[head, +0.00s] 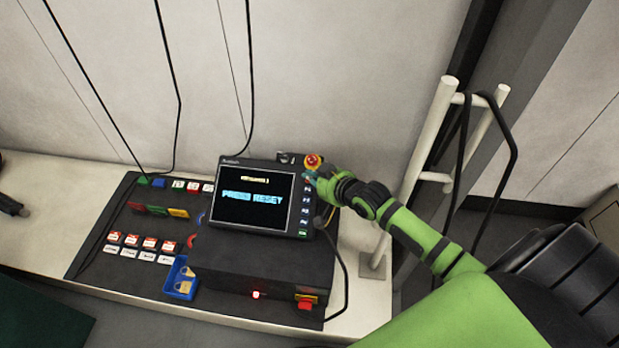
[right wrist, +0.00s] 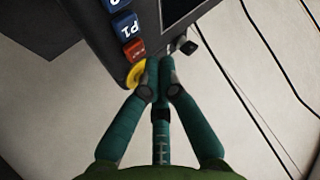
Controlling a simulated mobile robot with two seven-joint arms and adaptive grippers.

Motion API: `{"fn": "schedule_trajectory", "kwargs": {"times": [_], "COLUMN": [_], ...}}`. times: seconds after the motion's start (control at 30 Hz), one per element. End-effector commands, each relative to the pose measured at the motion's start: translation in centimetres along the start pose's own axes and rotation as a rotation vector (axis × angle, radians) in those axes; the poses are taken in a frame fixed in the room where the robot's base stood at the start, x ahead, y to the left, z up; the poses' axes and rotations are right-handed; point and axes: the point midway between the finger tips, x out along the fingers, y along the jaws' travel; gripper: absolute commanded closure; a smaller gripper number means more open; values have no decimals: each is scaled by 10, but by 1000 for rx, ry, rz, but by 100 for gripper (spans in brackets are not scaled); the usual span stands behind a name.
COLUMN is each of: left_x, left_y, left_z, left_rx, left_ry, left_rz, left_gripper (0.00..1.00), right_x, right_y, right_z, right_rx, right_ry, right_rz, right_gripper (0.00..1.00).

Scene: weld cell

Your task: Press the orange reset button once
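The pendant (head: 258,197) stands tilted on the bench, its screen reading "PRESS RESET". In the right wrist view an orange-red button (right wrist: 134,50) sits at the end of the pendant's key column, between the blue P1 key (right wrist: 124,25) and a yellow ring (right wrist: 135,77). In the head view my right gripper covers that spot. My right gripper (head: 309,177) is at the pendant's upper right corner; its fingertips (right wrist: 162,64) are together with nothing visible between them. They are just beside the orange-red button; I cannot tell whether they touch the pendant. My left gripper is out of view.
A red mushroom knob (head: 313,160) on a yellow base is right above my right gripper. A control panel (head: 92,258) with several coloured switches and a blue tray (head: 181,280) with padlocks lie to the left. A white rack (head: 428,130) with black cables stands right.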

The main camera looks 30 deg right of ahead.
Motion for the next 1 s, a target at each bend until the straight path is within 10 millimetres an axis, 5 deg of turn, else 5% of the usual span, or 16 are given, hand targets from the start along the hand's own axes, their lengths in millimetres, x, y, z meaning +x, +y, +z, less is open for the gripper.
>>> {"fn": "schedule_trajectory", "kwargs": {"times": [1.0], "left_x": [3], "left_y": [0], "left_z": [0], "left_rx": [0], "left_ry": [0], "left_rz": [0], "left_gripper": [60], "right_x": [6], "right_y": [4], "right_z": [4], "right_rx": [0], "right_ry": [0], "right_rz": [0], "right_gripper": [100]}}
